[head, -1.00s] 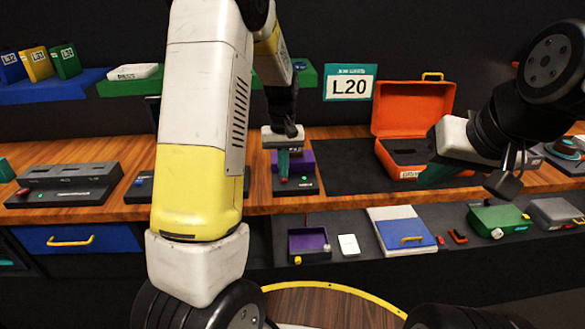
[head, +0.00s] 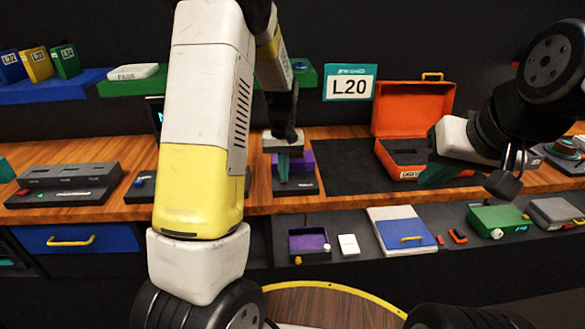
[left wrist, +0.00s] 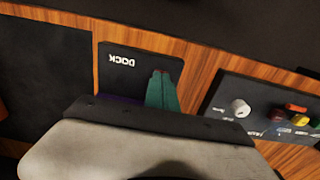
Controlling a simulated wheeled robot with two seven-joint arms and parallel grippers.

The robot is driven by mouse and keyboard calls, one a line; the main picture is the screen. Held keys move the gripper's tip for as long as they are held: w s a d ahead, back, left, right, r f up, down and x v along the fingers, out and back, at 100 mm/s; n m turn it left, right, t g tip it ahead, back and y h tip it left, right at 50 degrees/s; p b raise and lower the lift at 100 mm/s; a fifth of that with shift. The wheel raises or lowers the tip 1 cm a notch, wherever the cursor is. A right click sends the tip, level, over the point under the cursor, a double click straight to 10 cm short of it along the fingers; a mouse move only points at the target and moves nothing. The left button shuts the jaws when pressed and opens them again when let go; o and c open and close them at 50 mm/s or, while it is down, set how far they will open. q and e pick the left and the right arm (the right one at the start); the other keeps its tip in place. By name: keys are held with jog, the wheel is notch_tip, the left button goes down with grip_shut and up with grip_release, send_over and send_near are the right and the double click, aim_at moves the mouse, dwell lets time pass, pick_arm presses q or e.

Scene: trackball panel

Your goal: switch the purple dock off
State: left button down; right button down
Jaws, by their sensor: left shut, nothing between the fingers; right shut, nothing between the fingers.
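The purple dock (head: 306,163) stands on a dark base on the wooden counter, partly hidden behind my left gripper. My left gripper (head: 283,181) is shut and empty, its teal fingertips pointing down at the front of the dock's base. They cover the spot where a red control sits; I cannot tell whether they touch it. In the left wrist view the fingertips (left wrist: 161,73) are over the dark base plate (left wrist: 140,66) beside its "DOCK" lettering. A sliver of purple shows behind the gripper body. No lit lamp shows on the dock. My right gripper (head: 432,177) is shut and empty, in front of the orange case.
An open orange case (head: 412,110) and a dark mat (head: 345,165) are right of the dock. A grey dock-like unit (head: 65,185) is at left. A panel with a white knob (left wrist: 240,108) and coloured buttons shows in the wrist view. A lower shelf holds a purple tray (head: 309,243).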

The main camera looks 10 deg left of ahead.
pick_arm(q)
jog(key=shift+r, duration=3.45)
jog(key=s+r+m+t, duration=0.1)
jog(key=s+r, duration=0.3)
jog(key=s, duration=0.4)
jog(key=s+d+r+m+t+h, duration=0.1)
jog(key=s+r+t, duration=0.2)
jog(key=s, duration=0.5)
jog(key=s+d+r+m+t+h, duration=0.1)
jog(key=s+r+t, duration=0.1)
jog(key=s+r, duration=0.4)
jog(key=shift+s+m, duration=0.4)
jog(key=shift+s, duration=0.75)
jog(key=shift+d+r, duration=0.1)
